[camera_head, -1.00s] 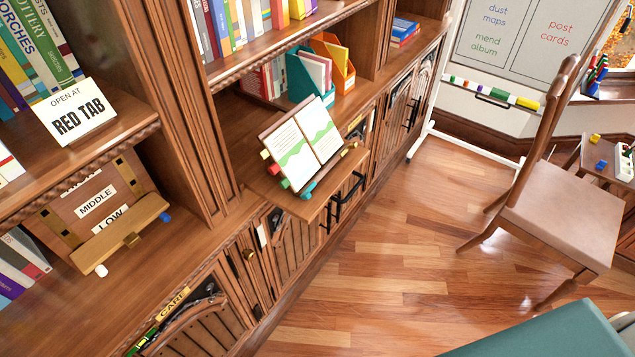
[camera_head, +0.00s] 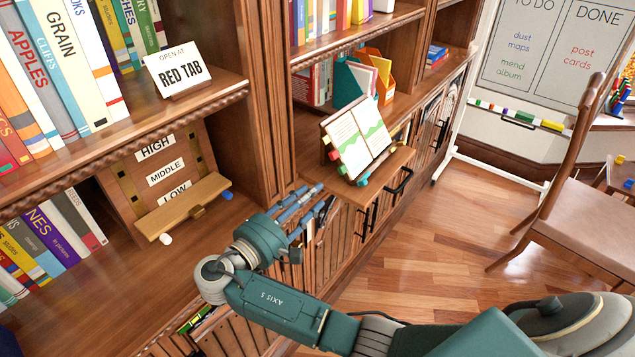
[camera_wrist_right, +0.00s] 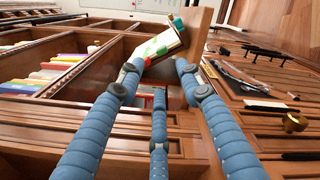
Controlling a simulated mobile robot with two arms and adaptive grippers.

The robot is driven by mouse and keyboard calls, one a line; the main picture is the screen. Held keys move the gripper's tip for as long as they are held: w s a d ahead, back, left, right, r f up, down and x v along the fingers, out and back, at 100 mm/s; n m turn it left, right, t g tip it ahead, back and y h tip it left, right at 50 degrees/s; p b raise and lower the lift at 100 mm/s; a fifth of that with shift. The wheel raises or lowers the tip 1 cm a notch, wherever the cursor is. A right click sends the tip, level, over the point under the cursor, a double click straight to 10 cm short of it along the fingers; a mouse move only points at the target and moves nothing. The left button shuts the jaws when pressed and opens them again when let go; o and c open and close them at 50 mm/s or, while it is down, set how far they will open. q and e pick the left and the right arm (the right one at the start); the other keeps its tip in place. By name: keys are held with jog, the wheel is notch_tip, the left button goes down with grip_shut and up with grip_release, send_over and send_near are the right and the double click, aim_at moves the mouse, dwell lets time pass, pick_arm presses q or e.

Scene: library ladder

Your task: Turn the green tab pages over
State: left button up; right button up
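An open book (camera_head: 362,136) leans on a stand on a pull-out wooden shelf (camera_head: 372,176). Its pages show a wavy green band. Red (camera_head: 326,140) and green (camera_head: 333,155) tabs stick out at its left edge. A teal tab or piece (camera_head: 362,179) is at its lower edge. My right gripper (camera_head: 308,200) is left of and below the book, its blue fingers spread, apart and empty. In the right wrist view the fingers (camera_wrist_right: 160,76) point toward the book (camera_wrist_right: 165,38), with a green patch (camera_wrist_right: 162,50) on its near side. My left gripper is not in view.
A sign (camera_head: 178,70) reads "OPEN AT RED TAB". Teal (camera_head: 347,82) and orange file holders stand behind the book. A chair (camera_head: 580,215) is at right; the floor between is clear.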

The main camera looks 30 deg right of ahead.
aim_at(340, 172)
jog(key=b+x, duration=0.2)
jog(key=x, duration=0.8)
jog(key=shift+f+b, duration=0.15)
jog(key=shift+b, duration=0.15)
jog(key=shift+w+d, duration=0.15)
jog(key=shift+d, duration=0.35)
grip_shut()
